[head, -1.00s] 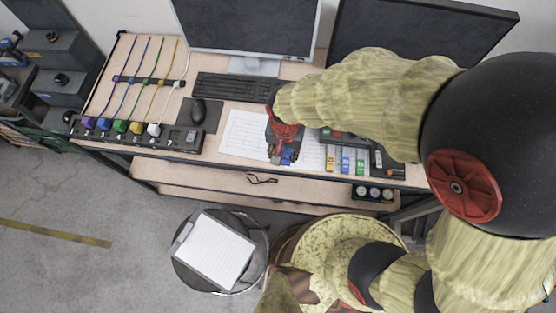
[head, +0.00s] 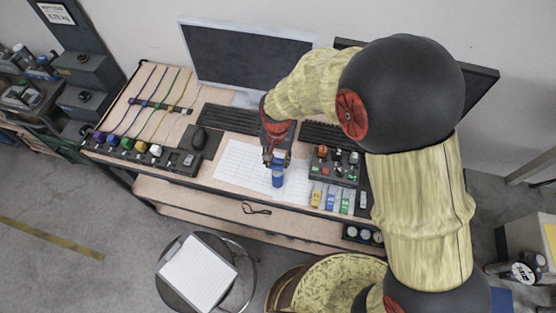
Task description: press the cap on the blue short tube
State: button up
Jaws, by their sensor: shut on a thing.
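My gripper (head: 277,164) points down over the white paper on the desk, left of the control box. It is shut on a blue cylindrical piece (head: 277,180), which hangs upright below the fingers. I cannot tell whether this piece is the short tube, its cap or both, or whether it touches the paper. The fingers hide its upper part. A blue-marked item (head: 330,199) stands in a row between a yellow one (head: 316,195) and a green one (head: 346,203), to the right of my gripper.
A black control box (head: 334,164) with coloured knobs sits behind the row. White sheets (head: 239,166) lie left of my gripper. A strip with coloured plugs (head: 140,150) is at the left.

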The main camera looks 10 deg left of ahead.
aim_at(277, 172)
jog(key=shift+f+b, duration=1.45)
jog(key=shift+f, duration=1.05)
jog(key=shift+f, duration=0.15)
dwell(0.4)
jog(key=o, duration=0.9)
jog(key=shift+o, duration=1.3)
jog(key=shift+o, duration=1.1)
